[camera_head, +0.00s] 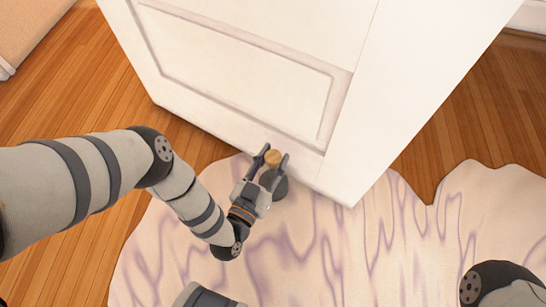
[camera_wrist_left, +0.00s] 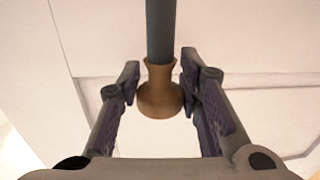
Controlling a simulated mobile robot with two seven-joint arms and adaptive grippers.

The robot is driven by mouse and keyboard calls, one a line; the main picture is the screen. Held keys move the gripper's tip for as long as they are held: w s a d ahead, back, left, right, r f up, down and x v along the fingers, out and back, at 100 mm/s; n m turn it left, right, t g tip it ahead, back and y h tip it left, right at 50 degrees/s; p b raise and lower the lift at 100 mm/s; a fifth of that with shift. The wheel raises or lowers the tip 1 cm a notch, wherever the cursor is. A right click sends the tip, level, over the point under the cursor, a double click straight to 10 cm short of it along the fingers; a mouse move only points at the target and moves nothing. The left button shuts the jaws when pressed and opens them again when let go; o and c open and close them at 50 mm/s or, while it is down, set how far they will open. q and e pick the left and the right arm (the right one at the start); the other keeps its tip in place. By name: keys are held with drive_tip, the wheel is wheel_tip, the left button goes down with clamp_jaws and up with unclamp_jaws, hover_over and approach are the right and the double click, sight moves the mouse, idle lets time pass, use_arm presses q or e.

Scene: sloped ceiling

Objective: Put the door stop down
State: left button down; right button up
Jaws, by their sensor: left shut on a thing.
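The door stop has a brown, flared end (camera_wrist_left: 160,92) and a dark grey rod (camera_wrist_left: 160,30) in the left wrist view. In the head view its tan, rounded end (camera_head: 273,157) shows between the fingers of my left gripper (camera_head: 270,160), close to the lower edge of the white door. My left gripper, also in the left wrist view (camera_wrist_left: 160,82), is shut on the door stop, with one finger on each side of it. My right gripper is not in view.
A large white panelled door (camera_head: 250,85) stands right in front of my left gripper. A pale, purple-veined rug with a wavy edge (camera_head: 330,255) lies below, on a wooden floor (camera_head: 475,125). The rug is open to the right of the gripper.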

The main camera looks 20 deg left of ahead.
use_arm(q)
drive_tip(key=c, duration=1.1)
unclamp_jaws()
drive_tip(key=shift+f, duration=0.1)
drive_tip(key=s+p, duration=0.1)
drive_tip(key=s, duration=0.3)
drive_tip(key=s+p, duration=0.1)
drive_tip(key=s, duration=0.3)
drive_tip(key=s+p, duration=0.1)
drive_tip(key=s, duration=0.3)
drive_tip(key=shift+a, duration=0.25)
